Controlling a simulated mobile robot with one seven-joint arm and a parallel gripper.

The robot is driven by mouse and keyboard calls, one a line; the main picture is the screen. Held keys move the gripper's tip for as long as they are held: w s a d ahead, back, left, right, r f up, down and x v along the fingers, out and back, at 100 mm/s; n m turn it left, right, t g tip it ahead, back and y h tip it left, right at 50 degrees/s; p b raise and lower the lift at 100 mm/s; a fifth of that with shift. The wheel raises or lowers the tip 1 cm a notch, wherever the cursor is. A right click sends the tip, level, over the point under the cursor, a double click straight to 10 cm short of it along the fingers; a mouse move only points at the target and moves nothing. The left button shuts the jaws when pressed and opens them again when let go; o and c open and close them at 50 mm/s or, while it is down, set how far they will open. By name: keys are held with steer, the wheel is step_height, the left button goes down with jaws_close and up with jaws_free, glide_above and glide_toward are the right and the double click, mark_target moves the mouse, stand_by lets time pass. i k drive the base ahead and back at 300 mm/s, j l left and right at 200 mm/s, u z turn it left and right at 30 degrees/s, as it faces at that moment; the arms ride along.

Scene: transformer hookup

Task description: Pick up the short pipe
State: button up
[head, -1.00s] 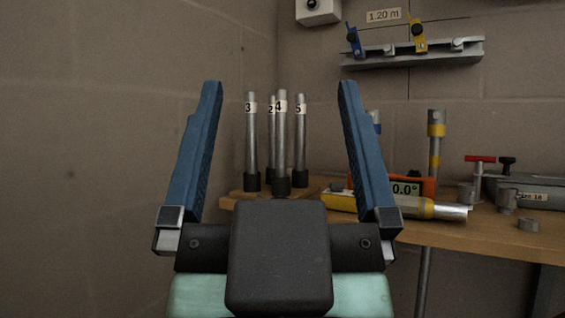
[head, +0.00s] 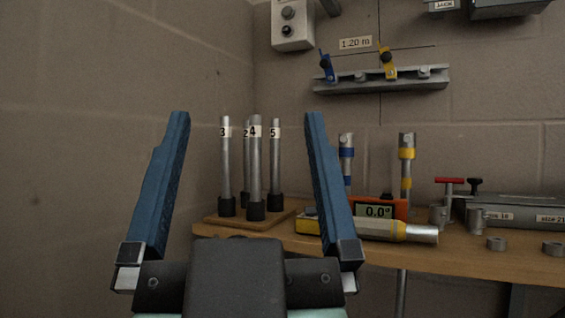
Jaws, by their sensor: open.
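My gripper (head: 247,116) is open and empty, its two blue fingers wide apart in the foreground. Between the fingers, farther back, several grey tubes numbered 2 to 5 stand upright in black sockets, including tube 4 (head: 255,160) in front and tube 3 (head: 226,165) at left. Two more upright pipes stand to the right of the fingers: one with blue bands (head: 346,153) and one with yellow bands (head: 407,153). No label marks any of them as the short pipe, so I cannot tell which one it is. The lower part of the blue-banded pipe is hidden.
The wooden bench (head: 480,262) holds a yellow tool with a silver end (head: 385,231), lying down, an orange digital level (head: 373,210) reading 0.0° and a grey vise (head: 510,212). A rail with clamps (head: 380,79) and a switch box (head: 292,25) are on the wall.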

mark_target(255, 120)
steer(key=i+l+u, duration=0.2)
steer(key=i+u, duration=0.15)
steer(key=i+l+u, duration=0.35)
